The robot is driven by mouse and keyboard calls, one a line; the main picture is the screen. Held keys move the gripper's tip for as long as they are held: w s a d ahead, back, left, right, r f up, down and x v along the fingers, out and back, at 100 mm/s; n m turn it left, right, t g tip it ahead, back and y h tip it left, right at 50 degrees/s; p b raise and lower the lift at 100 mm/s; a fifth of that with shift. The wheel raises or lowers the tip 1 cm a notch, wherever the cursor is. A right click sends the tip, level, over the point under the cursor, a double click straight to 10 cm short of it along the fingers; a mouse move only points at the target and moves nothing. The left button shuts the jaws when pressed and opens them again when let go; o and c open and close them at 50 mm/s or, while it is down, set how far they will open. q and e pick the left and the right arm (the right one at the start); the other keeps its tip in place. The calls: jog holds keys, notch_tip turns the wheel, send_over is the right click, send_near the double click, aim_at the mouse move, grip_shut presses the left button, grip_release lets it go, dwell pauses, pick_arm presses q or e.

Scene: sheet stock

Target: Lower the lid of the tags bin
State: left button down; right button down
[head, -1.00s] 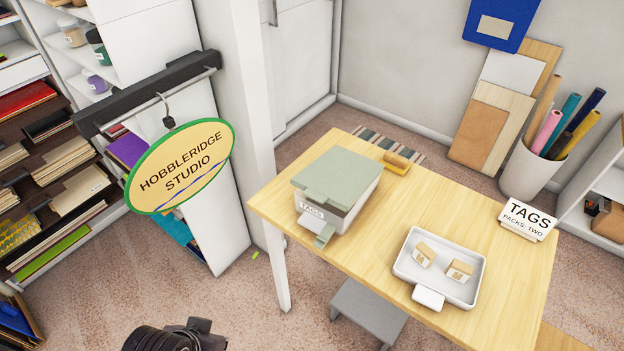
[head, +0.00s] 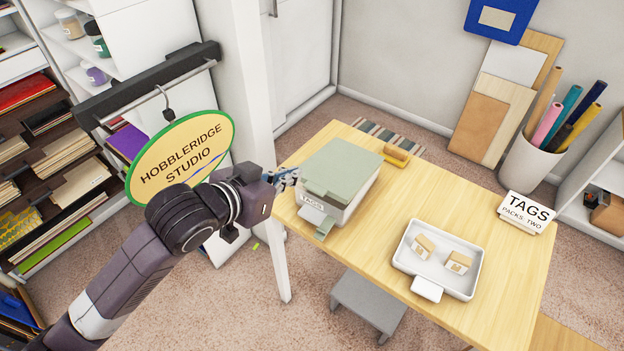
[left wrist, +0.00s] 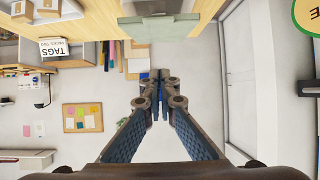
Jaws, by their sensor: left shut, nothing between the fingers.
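The tags bin (head: 345,212) is a pale box with a "TAGS" label, standing on the wooden table in the head view. Its grey-green lid (head: 342,168) lies flat across the top and looks down; I cannot see any gap under it. A small grey-green tab (head: 325,229) sticks out low on the bin's front. My left gripper (head: 292,177) is just left of the bin, with its fingers pointing at the lid's left side; I cannot tell whether they touch it. In the left wrist view its fingers (left wrist: 160,88) are together and empty. My right gripper is out of view.
A white tray (head: 409,261) with two small packs stands right of the bin. A "TAGS, packs: two" sign (head: 526,212) is at the table's right edge. A hanging oval sign (head: 150,170) is close to my left arm.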

pick_arm(q)
jog(key=p+x, duration=0.2)
jog(key=x, duration=0.7)
jog(key=shift+p, duration=0.35)
notch_tip(320, 180, down, 3)
jog(key=shift+a+f+p, duration=0.1)
jog(key=shift+f+p, duration=0.05)
jog(key=shift+p, duration=0.5)
jog(key=shift+s+f, duration=0.2)
jog(key=shift+f, duration=0.35)
